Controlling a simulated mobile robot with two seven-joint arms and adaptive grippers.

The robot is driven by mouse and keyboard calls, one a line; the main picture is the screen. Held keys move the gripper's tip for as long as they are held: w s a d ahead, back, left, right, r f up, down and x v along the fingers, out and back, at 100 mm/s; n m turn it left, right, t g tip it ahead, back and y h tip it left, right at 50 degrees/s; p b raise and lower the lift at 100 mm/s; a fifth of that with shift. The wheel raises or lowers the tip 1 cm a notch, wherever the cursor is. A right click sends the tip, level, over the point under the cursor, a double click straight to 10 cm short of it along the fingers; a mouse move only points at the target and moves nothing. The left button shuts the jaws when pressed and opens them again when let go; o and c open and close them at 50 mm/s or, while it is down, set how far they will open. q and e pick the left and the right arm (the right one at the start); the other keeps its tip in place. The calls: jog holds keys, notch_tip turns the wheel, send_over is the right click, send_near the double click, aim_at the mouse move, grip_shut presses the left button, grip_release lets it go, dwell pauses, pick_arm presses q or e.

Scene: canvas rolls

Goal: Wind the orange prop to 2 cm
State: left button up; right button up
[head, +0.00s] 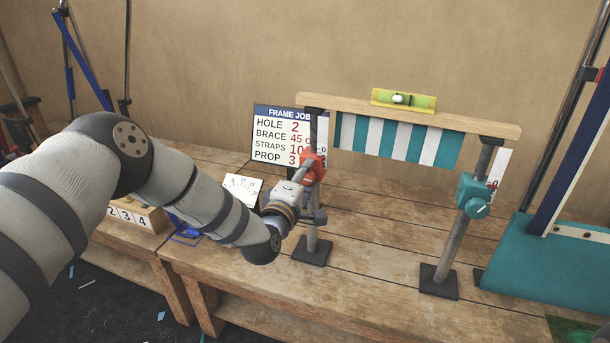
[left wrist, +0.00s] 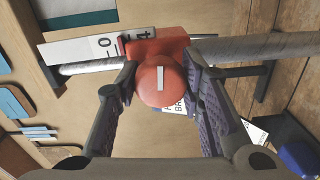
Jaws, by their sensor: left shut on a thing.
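The orange prop (head: 313,167) is a clamp-like housing on a grey upright post at the left end of a wooden beam (head: 420,112). Its round orange knob (left wrist: 162,82), with a white line on its face, fills the gap between my finger pads in the left wrist view. My left gripper (head: 305,172) is shut on this knob. A white scale strip (left wrist: 90,47) beside the housing shows a 0 and a 4; the exact reading cannot be told. In the head view my gripper partly hides the knob. My right gripper is not in view.
A teal prop (head: 473,195) holds the beam's right end. A yellow-green level (head: 403,100) lies on the beam, and a striped canvas (head: 395,138) hangs below. A job board (head: 283,133) reads PROP 3. Bench boards (head: 375,235) between the posts are clear.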

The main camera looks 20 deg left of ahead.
pick_arm(q)
jog(key=shift+m+p, duration=0.3)
jog(key=shift+m, duration=1.9)
jog(key=o, duration=1.2)
jog(key=shift+s, duration=0.1)
jog(key=s, duration=1.2)
jog(key=shift+a, duration=0.25)
jog(key=shift+w, duration=0.1)
